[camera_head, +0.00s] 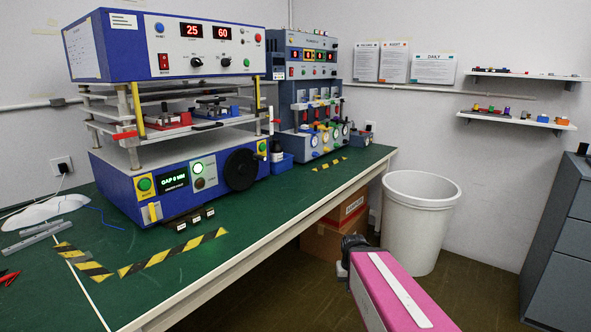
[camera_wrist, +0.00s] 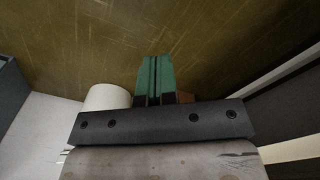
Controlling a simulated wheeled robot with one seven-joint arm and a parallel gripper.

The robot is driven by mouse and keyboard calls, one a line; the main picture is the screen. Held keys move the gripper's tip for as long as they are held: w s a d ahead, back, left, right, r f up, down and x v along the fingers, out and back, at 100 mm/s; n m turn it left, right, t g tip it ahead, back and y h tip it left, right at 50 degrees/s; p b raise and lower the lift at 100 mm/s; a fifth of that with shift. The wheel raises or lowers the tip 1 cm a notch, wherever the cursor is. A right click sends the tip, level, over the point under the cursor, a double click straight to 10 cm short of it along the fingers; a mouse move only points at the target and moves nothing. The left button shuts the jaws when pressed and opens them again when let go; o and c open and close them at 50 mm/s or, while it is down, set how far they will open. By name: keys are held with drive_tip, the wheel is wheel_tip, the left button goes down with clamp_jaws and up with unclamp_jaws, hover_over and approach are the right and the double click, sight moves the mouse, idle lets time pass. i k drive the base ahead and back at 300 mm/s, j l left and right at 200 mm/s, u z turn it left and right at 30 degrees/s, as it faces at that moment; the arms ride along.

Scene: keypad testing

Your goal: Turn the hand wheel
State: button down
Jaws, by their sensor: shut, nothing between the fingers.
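The black round hand wheel (camera_head: 240,169) is on the lower front of the blue and white test machine (camera_head: 118,190), right of its small display reading "GAP 0 MM". The machine stands on the green bench. My gripper shows in the wrist view as two green fingers (camera_wrist: 155,78) side by side and together, with nothing between them. In the head view my pink arm is low at the right, off the bench's front edge and well away from the wheel. The fingers are not clear in the head view.
A white bin (camera_head: 418,225) stands on the floor right of the bench (camera_head: 262,238), near my arm. Cardboard boxes (camera_head: 328,240) sit under the bench. A second machine (camera_head: 308,70) is behind. A grey cabinet (camera_head: 565,235) is at right.

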sight(241, 169)
drive_tip(key=l+u, duration=0.15)
drive_tip(key=u, duration=0.65)
drive_tip(key=l+u, duration=0.45)
drive_tip(key=l, duration=0.35)
drive_tip(key=l+u, duration=0.45)
drive_tip(key=l, duration=0.35)
drive_tip(key=l+u, duration=0.15)
drive_tip(key=l, duration=0.4)
drive_tip(key=k+l+u, duration=0.1)
drive_tip(key=l, duration=0.4)
drive_tip(key=l+u, duration=0.15)
drive_tip(key=l, duration=0.35)
drive_tip(key=k+l+u, duration=0.15)
drive_tip(key=l, duration=0.35)
